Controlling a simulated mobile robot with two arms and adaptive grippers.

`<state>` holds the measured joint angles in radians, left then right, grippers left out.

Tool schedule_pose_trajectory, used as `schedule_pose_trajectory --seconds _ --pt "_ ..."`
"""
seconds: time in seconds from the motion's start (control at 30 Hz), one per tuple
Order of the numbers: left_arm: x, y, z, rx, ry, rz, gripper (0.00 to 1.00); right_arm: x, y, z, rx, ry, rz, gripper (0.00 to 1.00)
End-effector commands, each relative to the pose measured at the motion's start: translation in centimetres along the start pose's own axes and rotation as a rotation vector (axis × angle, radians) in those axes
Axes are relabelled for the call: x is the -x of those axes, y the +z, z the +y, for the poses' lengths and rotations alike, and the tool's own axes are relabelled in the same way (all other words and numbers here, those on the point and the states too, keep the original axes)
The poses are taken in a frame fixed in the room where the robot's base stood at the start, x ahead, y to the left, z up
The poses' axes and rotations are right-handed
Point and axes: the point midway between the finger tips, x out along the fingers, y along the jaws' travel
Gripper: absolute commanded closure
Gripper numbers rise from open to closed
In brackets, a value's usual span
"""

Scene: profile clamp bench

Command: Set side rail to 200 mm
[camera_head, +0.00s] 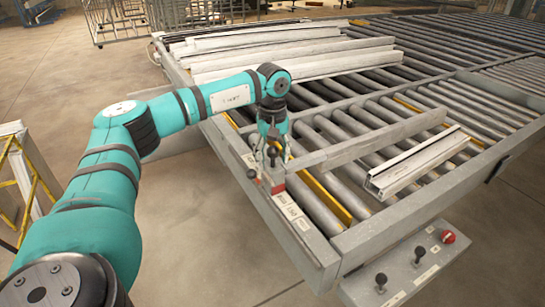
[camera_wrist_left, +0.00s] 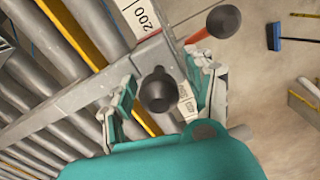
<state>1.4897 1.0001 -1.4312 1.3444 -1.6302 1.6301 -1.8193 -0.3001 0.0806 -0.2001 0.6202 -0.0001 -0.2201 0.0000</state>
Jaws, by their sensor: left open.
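The grey side rail (camera_head: 375,140) lies across the rollers, with its left end at the bench's near-left edge beam. In the left wrist view the rail (camera_wrist_left: 70,95) runs from lower left to upper middle. My left gripper (camera_head: 271,150) is over that rail end. In the wrist view its open fingers (camera_wrist_left: 163,98) stand on either side of a dark round knob (camera_wrist_left: 157,88); I cannot tell whether they touch it. A second dark knob (camera_wrist_left: 223,21) on a reddish stem is beyond. A white label reading 200 (camera_wrist_left: 147,18) lies beside the rail end. Another label is partly hidden by the gripper.
Pale profiles (camera_head: 260,45) are stacked at the back left of the bench. A short profile (camera_head: 415,165) lies on the rollers right of the rail. A control panel (camera_head: 405,265) with levers and a red button (camera_head: 447,237) is at the near edge.

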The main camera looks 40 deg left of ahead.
Motion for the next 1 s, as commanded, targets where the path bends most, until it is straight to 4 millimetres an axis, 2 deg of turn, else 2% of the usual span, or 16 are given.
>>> schedule_pose_trajectory --seconds 0.13,0.23,0.5,0.7,1.0 --pt "0.5 0.0 0.1 -0.001 0.001 0.0 0.45 0.0 0.0 0.1 0.001 0.001 0.0 0.6" --pt "1.8 0.0 0.1 -0.001 0.004 0.001 0.45 0.0 0.0 0.1 0.0 0.001 0.0 0.6" --pt "7.6 -0.1 0.1 0.0 0.005 0.001 0.45 0.0 0.0 0.0 0.0 0.0 0.0 0.6" --pt "10.8 0.0 0.1 0.0 0.002 0.001 0.45 0.0 0.0 0.0 0.0 0.0 0.0 0.6" --pt "12.0 -0.1 0.0 0.001 -0.001 -0.001 0.45 0.0 0.0 -0.1 0.0 -0.001 0.0 0.6"
